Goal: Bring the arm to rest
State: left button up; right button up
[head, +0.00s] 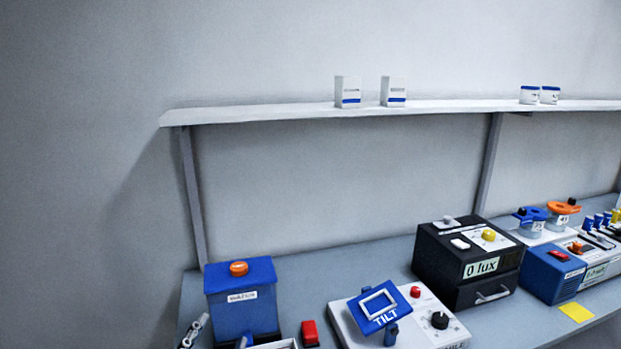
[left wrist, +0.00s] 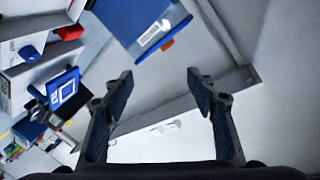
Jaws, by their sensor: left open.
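My left gripper (head: 217,338) shows only at the bottom edge of the head view, low in front of the blue box (head: 240,300) with an orange knob. The rest of the left arm is out of frame. In the left wrist view the two fingers of the left gripper (left wrist: 159,84) stand wide apart, with nothing between them. The blue box (left wrist: 138,22) appears beyond the fingertips there, apart from them. My right gripper is in neither view.
A blue TILT plate (head: 379,306) stands on a white unit beside a red block (head: 310,333). A black lux box (head: 467,262) and a blue device (head: 553,274) stand farther right. A wall shelf (head: 270,112) holds small boxes and jars above the bench (head: 330,268).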

pick_arm(q)
jog(key=s+a+f+n+g+y, duration=0.1)
jog(key=s+a+f+n+g, duration=0.1)
jog(key=s+f+g, duration=0.45)
jog(key=s+a+f+n+g, duration=0.15)
jog(key=s+f, duration=0.25)
jog(key=f, duration=0.6)
jog(key=s+f+n+g, duration=0.2)
jog(key=s+f+g, duration=0.4)
jog(key=s, duration=0.8)
jog(key=s+f, duration=0.3)
jog(key=f, duration=2.6)
jog(key=s+a+f+g, duration=0.2)
jog(key=s+a+f, duration=0.1)
jog(key=s+f, duration=1.3)
jog(key=shift+s+a+b, duration=0.2)
jog(key=shift+s+b, duration=0.25)
jog(key=shift+s, duration=0.15)
